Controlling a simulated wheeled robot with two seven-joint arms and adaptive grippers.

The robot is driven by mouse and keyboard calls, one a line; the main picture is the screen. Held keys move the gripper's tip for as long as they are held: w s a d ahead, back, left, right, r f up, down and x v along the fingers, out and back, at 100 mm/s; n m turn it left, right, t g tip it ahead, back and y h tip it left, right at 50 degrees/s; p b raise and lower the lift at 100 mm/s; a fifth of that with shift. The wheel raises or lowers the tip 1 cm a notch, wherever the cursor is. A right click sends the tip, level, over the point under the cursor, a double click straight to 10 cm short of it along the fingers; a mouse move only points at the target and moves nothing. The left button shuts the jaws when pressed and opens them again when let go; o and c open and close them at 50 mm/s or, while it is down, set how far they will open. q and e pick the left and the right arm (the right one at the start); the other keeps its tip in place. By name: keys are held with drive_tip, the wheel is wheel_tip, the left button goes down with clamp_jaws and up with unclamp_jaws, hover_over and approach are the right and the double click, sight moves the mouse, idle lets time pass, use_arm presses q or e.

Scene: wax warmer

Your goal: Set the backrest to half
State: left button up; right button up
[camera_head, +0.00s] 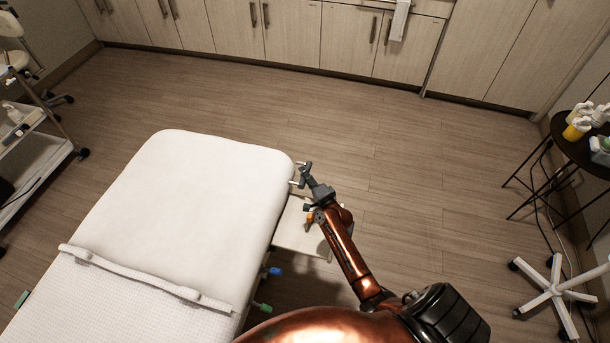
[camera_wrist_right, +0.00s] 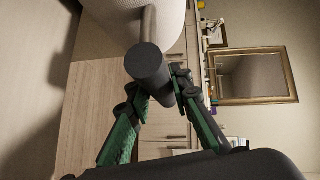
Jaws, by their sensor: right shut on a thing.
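The treatment bed's white backrest (camera_head: 190,190) is at left centre in the head view, and its exact tilt is hard to judge from above. Its padded edge also shows at the top of the wrist view (camera_wrist_right: 120,15). My right gripper (camera_head: 303,175) is at the backrest's right edge, near its far corner. In the wrist view my right gripper (camera_wrist_right: 162,88) has its green fingers on either side of a dark cylindrical grip (camera_wrist_right: 150,62). A rod joins this grip toward the bed, and the gripper is shut on it. My left gripper is out of view.
A blue knob (camera_head: 274,271) and a green knob (camera_head: 265,308) stick out from the bed's right side. A pale shelf (camera_head: 300,238) lies beside my right arm. A trolley (camera_head: 35,160) is at left and a dark side table (camera_head: 575,145) at right. Floor beyond the bed is clear.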

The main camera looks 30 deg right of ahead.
clamp_jaws()
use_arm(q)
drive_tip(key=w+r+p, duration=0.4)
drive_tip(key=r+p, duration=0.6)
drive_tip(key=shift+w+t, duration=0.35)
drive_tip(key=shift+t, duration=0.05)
use_arm(e)
drive_tip(key=s+a+r+n+t, duration=0.1)
drive_tip(key=s+a+r, duration=0.1)
drive_tip(key=r, duration=0.9)
drive_tip(key=s+a+r+n+t, duration=0.2)
drive_tip(key=a+r, duration=0.1)
drive_tip(key=r, duration=0.8)
drive_tip(key=shift+s+r+n+t, duration=0.15)
drive_tip(key=shift+r+n+t, duration=0.1)
drive_tip(key=shift+n+t, duration=0.05)
drive_tip(key=o, duration=0.9)
unclamp_jaws()
drive_tip(key=s+a+f, duration=0.1)
drive_tip(key=s+f, duration=0.1)
drive_tip(key=s, duration=0.9)
drive_tip(key=shift+s, duration=0.4)
